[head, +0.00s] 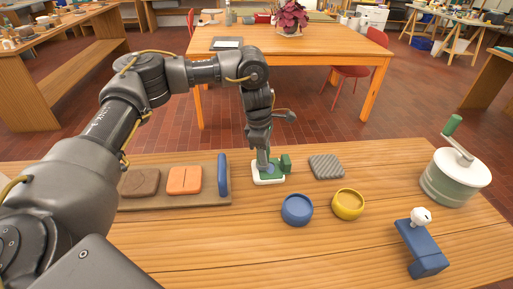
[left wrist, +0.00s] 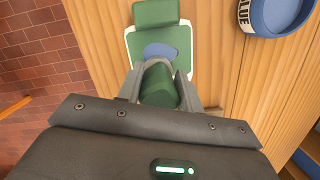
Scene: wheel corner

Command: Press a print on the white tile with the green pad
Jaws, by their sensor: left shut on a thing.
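The white tile (head: 256,182) lies on the near table, its white edge showing around a green plate. In the left wrist view the white edge of the tile (left wrist: 186,24) frames this green plate, which I take as the green pad (left wrist: 172,35); it bears a blue oval. A green block (head: 286,162) stands at its right end. My left gripper (head: 264,167) points down over the tile. It is shut on a dark green rounded grip (left wrist: 159,85). Whether the pad touches the tile, I cannot tell. My right gripper is not in view.
Left is a board (head: 215,199) with a brown piece, an orange block (head: 184,180) and an upright blue piece (head: 223,174). A grey ribbed pad (head: 326,166), blue dish (head: 297,209), yellow dish (head: 348,204), blue holder (head: 420,245) and cranked drum (head: 452,178) stand right.

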